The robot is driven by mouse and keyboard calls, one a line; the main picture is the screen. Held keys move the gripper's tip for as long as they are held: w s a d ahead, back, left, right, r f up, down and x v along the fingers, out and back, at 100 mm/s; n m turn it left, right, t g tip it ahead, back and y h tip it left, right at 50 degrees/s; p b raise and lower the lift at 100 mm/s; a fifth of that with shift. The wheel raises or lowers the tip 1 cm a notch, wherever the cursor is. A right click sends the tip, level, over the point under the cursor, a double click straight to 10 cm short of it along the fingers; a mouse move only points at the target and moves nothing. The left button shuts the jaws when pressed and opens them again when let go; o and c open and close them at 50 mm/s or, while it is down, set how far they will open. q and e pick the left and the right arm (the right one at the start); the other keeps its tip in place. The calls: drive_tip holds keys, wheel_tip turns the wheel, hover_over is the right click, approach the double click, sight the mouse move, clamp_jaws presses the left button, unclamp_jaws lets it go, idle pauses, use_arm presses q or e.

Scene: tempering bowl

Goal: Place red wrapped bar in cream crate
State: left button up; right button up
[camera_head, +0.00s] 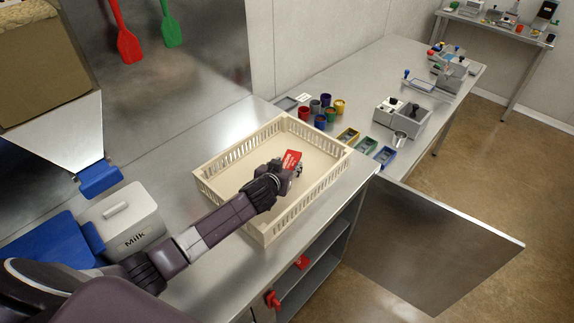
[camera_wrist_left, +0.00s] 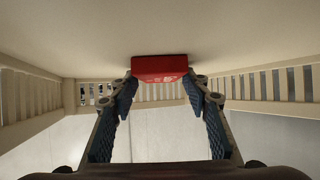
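The red wrapped bar (camera_head: 291,160) is inside the cream crate (camera_head: 262,233), over its floor, in the head view. The crate stands on the metal counter. My left gripper (camera_head: 290,172) reaches down into the crate. In the left wrist view the bar (camera_wrist_left: 160,69) sits between my left fingertips (camera_wrist_left: 160,82), which meet its two sides, so the gripper looks shut on it. The crate's floor and slatted walls (camera_wrist_left: 265,85) surround it there. Whether the bar touches the floor is hard to tell. My right gripper is not in view.
A white milk container (camera_head: 125,220) stands left of the crate. Coloured cups (camera_head: 320,113) and small trays (camera_head: 366,146) lie beyond it. An open metal door (camera_head: 425,250) juts out at the right. The crate's floor around the bar looks clear.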

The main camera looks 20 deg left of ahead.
use_arm(q)
drive_tip(key=shift+o, duration=1)
drive_tip(key=shift+r, duration=0.3)
drive_tip(key=p+v, duration=0.5)
drive_tip(key=v, duration=0.1)
drive_tip(key=shift+s+r+p, duration=0.1)
drive_tip(key=shift+s+p, duration=0.15)
drive_tip(key=shift+p, duration=0.1)
drive_tip(key=shift+s+r, duration=0.1)
drive_tip(key=shift+s, duration=0.3)
